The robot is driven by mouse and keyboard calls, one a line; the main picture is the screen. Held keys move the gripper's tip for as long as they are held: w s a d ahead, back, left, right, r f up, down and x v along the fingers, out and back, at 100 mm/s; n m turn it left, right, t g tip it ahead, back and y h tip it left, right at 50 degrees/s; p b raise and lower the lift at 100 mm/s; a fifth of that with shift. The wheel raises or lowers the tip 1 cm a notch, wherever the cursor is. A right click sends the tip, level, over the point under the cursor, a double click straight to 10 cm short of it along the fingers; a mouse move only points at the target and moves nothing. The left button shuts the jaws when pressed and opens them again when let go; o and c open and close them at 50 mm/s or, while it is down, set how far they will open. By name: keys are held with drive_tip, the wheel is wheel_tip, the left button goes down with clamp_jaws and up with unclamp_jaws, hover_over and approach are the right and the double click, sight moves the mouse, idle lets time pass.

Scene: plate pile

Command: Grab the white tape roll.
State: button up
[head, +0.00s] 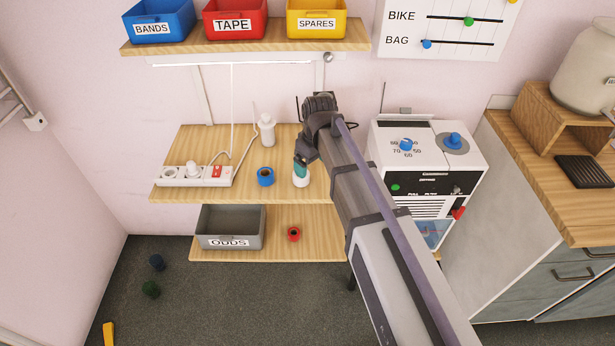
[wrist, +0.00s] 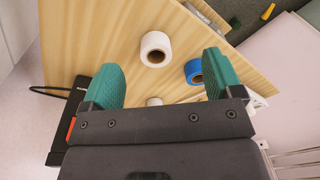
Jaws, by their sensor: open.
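The white tape roll (head: 301,177) stands on the upper wooden shelf, just below my gripper (head: 301,162) in the head view, which partly covers it. In the wrist view the white tape roll (wrist: 147,43) lies beyond the gap between my teal fingertips (wrist: 164,68), slightly left of centre, its brown core showing. My gripper is open with nothing between the fingers. A blue tape roll (head: 265,177) is left of the white one; in the wrist view it (wrist: 191,67) is near the right finger.
A small white object (wrist: 154,101) is mostly hidden behind my gripper body. A white bottle (head: 267,131) and a power strip (head: 205,181) share the shelf. A red roll (head: 294,234) and the ODDS bin (head: 230,221) are on the lower shelf. A white machine (head: 425,150) stands right.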

sight(299, 182)
drive_tip(key=w+n, duration=0.1)
drive_tip(key=w+a+n, duration=0.1)
drive_tip(key=w, duration=0.1)
drive_tip(key=w+a+n, duration=0.1)
drive_tip(key=w, duration=0.1)
drive_tip(key=shift+w+d+r+n+y, duration=0.1)
drive_tip(key=shift+n+y, duration=0.05)
drive_tip(key=shift+n, duration=0.45)
drive_tip(key=shift+r+n+y, duration=0.1)
drive_tip(key=shift+n+y, duration=0.05)
drive_tip(key=shift+n, duration=0.45)
drive_tip(key=shift+s+n, duration=0.2)
drive_tip(key=shift+n, duration=0.5)
drive_tip(key=f+b, duration=0.3)
drive_tip(key=a+f+b, duration=0.1)
drive_tip(key=f+b, duration=0.7)
drive_tip(key=shift+a+f, duration=0.1)
drive_tip(key=shift+a, duration=0.15)
drive_tip(key=shift+r, duration=0.2)
drive_tip(key=c, duration=1)
